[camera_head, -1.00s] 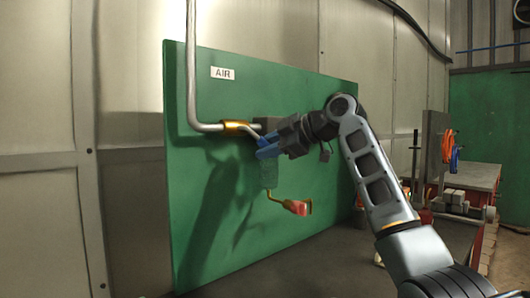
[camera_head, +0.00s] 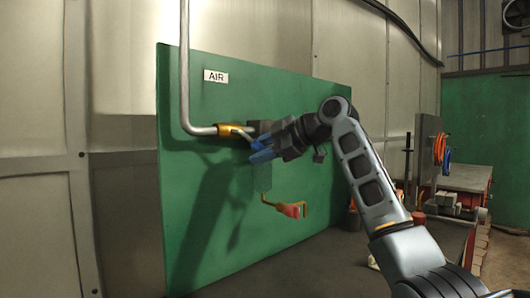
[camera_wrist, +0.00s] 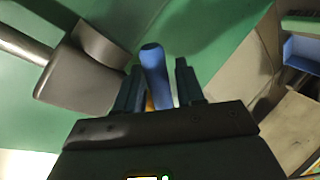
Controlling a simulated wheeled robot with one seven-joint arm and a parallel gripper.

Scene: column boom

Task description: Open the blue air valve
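The blue air valve's body is a brass fitting (camera_head: 230,130) on the grey pipe, below the AIR sign (camera_head: 216,76). Its blue handle (camera_wrist: 155,75) stands between my two fingers in the wrist view, its rounded end reaching past the fingertips. My gripper (camera_wrist: 160,85) straddles the handle with the fingers close on both sides. Whether both fingers press on it I cannot tell. In the head view my gripper (camera_head: 264,150) is at the handle, just right of and below the fitting, and the dark gripper body hides part of the lever.
A red-handled lever (camera_head: 292,210) on a yellow stem hangs below on the green panel (camera_head: 310,100). The grey pipe (camera_head: 185,70) runs up the panel's left side. A workbench (camera_head: 460,178) with orange and blue hoses stands at the right.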

